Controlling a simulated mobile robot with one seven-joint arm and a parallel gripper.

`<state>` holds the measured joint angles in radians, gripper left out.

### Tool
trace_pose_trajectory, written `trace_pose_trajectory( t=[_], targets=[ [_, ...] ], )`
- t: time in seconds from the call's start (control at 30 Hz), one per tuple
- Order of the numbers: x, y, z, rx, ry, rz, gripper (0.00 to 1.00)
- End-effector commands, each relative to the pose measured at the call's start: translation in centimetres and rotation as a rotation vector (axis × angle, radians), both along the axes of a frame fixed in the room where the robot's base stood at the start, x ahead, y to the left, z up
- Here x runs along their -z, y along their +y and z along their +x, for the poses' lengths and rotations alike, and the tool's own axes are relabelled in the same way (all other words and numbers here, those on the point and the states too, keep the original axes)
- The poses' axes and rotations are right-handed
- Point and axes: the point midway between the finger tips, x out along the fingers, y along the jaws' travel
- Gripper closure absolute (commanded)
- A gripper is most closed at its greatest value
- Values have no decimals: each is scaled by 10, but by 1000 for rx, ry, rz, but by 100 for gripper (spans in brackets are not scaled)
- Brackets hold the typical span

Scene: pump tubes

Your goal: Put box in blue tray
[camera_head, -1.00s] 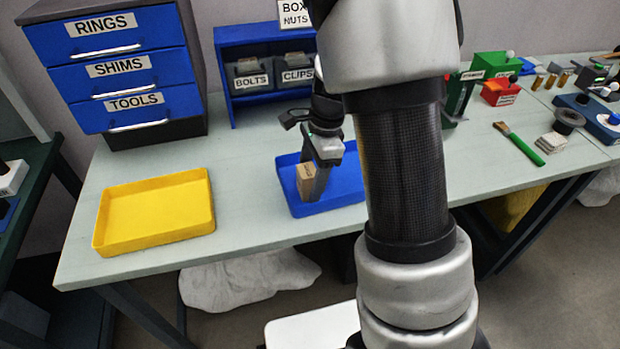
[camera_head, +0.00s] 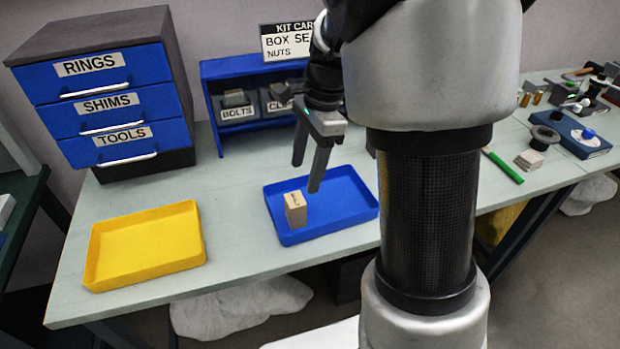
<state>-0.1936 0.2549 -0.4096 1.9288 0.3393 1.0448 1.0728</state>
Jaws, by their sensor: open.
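The small tan box (camera_head: 295,209) stands upright inside the blue tray (camera_head: 347,224), towards its left side. A dark label shows on one face of the box. My gripper (camera_head: 306,180) is above the tray, with its two dark fingers apart and pointing down. The gripper is open and empty, clear of the box. My arm hides part of the table to the right of the tray.
An empty yellow tray (camera_head: 145,245) lies on the table at the left. A blue drawer cabinet (camera_head: 115,105) and a blue shelf with labelled bins (camera_head: 236,107) stand behind. A green-handled brush (camera_head: 503,168) lies at the right.

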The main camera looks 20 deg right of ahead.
Motion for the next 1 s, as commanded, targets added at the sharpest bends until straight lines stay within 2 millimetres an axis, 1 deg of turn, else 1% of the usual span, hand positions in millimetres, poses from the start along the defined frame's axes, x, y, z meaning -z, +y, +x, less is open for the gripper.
trace_pose_trajectory(
  t=[0.03,0.07,0.17,0.2,0.27,0.3,0.4,0.53,0.6,0.73,1.0],
  targets=[
    [-12,2,-7,-49,-34,6,43],
    [-20,4,-12,-94,-58,6,43],
    [-50,11,-39,-303,-167,-6,43],
    [-62,15,-52,-405,-220,-25,43],
    [-78,19,-74,-567,-297,-65,43],
    [-86,21,-88,-677,-346,-101,43],
    [-102,24,-120,-927,-447,-215,43],
    [-110,23,-152,-1184,-516,-370,43],
    [-111,22,-162,-1279,-532,-436,43],
    [-111,21,-172,-1377,-540,-507,43],
    [-111,21,-174,-1396,-540,-517,43]
  ],
)
